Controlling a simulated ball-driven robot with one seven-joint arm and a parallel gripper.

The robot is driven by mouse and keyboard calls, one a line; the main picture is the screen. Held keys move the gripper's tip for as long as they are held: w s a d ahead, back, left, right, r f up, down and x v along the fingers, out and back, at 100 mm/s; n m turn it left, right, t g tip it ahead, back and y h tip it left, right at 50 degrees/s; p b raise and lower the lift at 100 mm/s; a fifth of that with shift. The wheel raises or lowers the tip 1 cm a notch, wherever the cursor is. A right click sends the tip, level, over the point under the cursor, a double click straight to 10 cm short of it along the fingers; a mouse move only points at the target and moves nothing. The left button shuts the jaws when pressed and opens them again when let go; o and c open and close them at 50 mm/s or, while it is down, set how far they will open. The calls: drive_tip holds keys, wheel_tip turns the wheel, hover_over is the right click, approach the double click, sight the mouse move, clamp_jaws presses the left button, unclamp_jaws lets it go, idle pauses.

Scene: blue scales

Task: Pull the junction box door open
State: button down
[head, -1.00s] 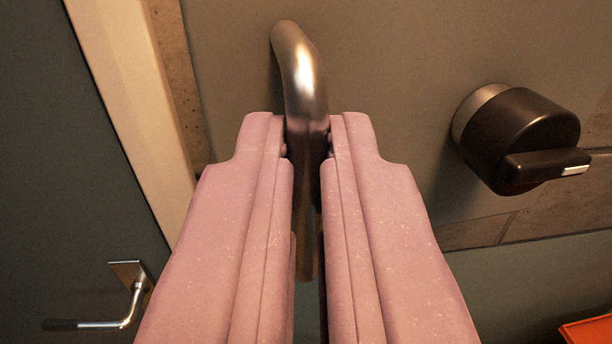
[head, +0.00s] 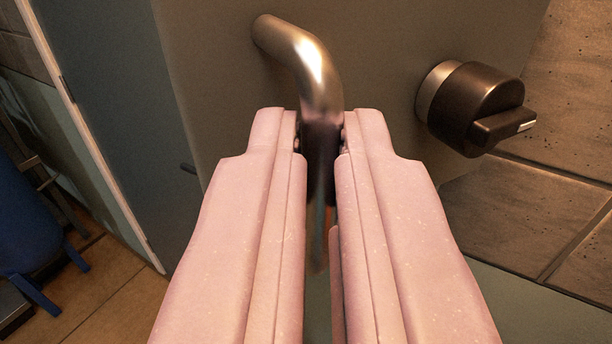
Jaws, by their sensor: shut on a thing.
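The junction box door (head: 215,75) is a flat grey-brown panel across the upper middle of the head view. Its metal handle (head: 312,65) is a bent bar that comes out of the panel and runs down between my fingers. My gripper (head: 320,140), with two pink fingers, is shut on this handle. The lower part of the handle is mostly hidden between the fingers. A dark round knob (head: 475,105) with a white-marked lever sits on the panel to the right of the handle. The door's lower edge is hidden behind my fingers.
A blue-grey room door (head: 120,110) stands at the left. A blue object (head: 30,225) with legs is on the tiled floor (head: 95,290) at lower left. A tiled wall (head: 565,110) shows right of the panel.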

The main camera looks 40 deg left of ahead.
drive_tip(key=w+d+p, duration=0.2)
drive_tip(key=d+p, duration=0.1)
drive_tip(key=d, duration=0.6)
drive_tip(key=shift+w+r, duration=0.15)
drive_tip(key=shift+r, duration=0.1)
drive_tip(key=c, duration=1.4)
unclamp_jaws()
drive_tip(key=shift+w+a, duration=0.15)
drive_tip(key=shift+w, duration=0.05)
drive_tip(key=shift+o, duration=1)
drive_tip(key=shift+w+a+f, duration=0.2)
drive_tip(key=shift+a, duration=0.05)
drive_tip(key=v, duration=0.8)
drive_tip(key=shift+d+p, duration=0.15)
drive_tip(key=shift+p, duration=0.25)
drive_tip(key=shift+s, duration=0.15)
